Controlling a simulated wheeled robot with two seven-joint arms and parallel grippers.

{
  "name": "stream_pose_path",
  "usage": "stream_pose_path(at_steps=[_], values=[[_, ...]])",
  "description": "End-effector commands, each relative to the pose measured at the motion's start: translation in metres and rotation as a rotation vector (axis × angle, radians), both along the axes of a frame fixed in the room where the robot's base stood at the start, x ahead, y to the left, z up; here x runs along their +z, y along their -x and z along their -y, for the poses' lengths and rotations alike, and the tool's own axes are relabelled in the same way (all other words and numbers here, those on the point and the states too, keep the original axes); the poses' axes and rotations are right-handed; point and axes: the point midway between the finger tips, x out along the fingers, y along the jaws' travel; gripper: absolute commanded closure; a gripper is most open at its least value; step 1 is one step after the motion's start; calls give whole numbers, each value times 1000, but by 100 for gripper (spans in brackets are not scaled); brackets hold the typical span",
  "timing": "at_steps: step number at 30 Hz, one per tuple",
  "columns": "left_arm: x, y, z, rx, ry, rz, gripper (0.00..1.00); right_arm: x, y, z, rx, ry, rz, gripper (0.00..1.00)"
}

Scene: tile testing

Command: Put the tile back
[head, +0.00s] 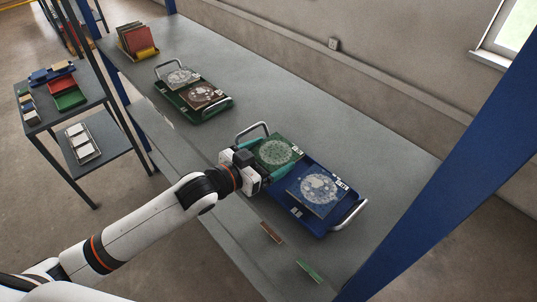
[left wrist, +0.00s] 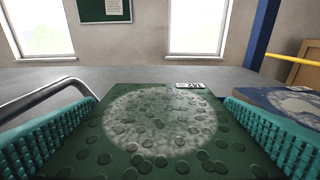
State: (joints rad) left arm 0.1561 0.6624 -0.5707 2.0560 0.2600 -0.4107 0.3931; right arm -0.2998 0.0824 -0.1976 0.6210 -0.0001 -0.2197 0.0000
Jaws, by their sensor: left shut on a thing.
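A green tile (head: 275,151) with a pale round speckled patch is at the left part of the blue tray (head: 296,211). My left gripper (head: 262,160) is shut on it from the front. In the left wrist view the green tile (left wrist: 160,135) lies flat between the two teal fingers, with a small white label at its far edge. A blue tile (head: 317,188) with a pale round patch lies in the right part of the tray and shows at the right of the left wrist view (left wrist: 290,104). Whether the green tile touches the tray is hidden. My right gripper is not in view.
A green tray (head: 187,113) with two tiles stands farther back left on the grey bench. Metal handles (head: 350,216) rise at the blue tray's ends. Two small strips (head: 309,271) lie at the front edge. A blue post (head: 445,150) crosses the right side.

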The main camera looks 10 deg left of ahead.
Motion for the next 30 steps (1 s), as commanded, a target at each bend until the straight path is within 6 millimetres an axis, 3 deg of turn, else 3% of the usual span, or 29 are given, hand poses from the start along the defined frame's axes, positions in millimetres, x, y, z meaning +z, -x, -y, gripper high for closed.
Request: stream_pose_path(at_steps=[3, 4, 6, 17, 30], values=[[-3, 0, 0, 0, 2, 1, 48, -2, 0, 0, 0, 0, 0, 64], [-4, 0, 0, 0, 1, -1, 8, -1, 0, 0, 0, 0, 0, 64], [-3, 0, 0, 0, 1, -1, 0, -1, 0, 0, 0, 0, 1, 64], [0, 6, -4, 0, -1, -1, 0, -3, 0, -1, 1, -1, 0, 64], [15, 79, -52, -1, -2, -3, 0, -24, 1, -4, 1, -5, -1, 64]])
